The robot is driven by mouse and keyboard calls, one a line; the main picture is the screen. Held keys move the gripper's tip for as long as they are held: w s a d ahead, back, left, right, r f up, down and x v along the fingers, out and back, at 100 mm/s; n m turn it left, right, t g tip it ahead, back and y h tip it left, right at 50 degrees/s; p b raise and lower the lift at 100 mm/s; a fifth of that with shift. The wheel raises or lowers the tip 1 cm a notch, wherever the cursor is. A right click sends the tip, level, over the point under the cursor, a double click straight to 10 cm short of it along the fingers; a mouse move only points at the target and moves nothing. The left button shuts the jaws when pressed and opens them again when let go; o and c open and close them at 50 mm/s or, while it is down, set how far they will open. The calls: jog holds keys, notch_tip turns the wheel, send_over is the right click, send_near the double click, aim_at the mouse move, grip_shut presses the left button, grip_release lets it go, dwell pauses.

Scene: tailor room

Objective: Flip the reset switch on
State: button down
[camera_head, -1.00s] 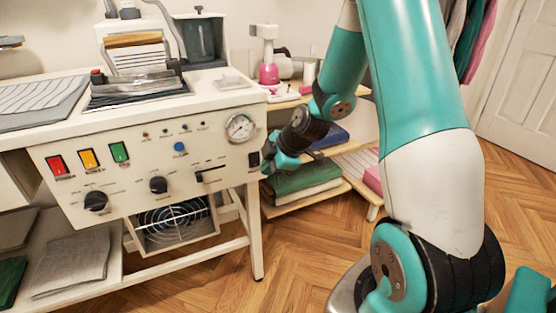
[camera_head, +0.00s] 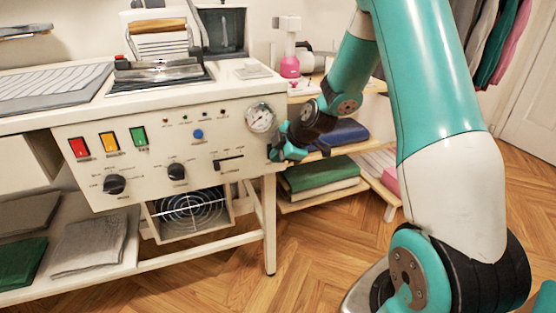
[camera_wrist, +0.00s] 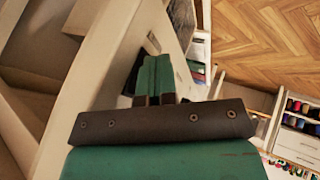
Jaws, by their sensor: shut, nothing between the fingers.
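The cream control panel (camera_head: 225,140) fronts the machine on the left in the head view. The black switch at its right end, below the gauge, is now mostly hidden by my gripper. Its label cannot be read. My gripper (camera_head: 276,152) is shut and empty, with its tip at the panel's right end. Contact cannot be judged. In the wrist view, my shut green fingers (camera_wrist: 153,78) point along the pale panel (camera_wrist: 85,80); the switch is not clear there.
The panel also carries a red switch (camera_head: 79,147), a yellow switch (camera_head: 109,142), a green switch (camera_head: 139,138), two black knobs, a blue button (camera_head: 198,134) and a gauge (camera_head: 260,117). A shelf with folded cloth (camera_head: 322,174) stands right of it. The wooden floor is clear in front.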

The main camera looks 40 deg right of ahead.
jog(key=shift+r, duration=0.15)
jog(key=shift+r+p, duration=0.6)
jog(key=shift+r, duration=0.15)
jog(key=s+r+p, duration=0.1)
jog(key=s+r, duration=0.6)
jog(key=s, duration=0.3)
jog(key=shift+s+d, duration=0.2)
jog(key=shift+d, duration=0.15)
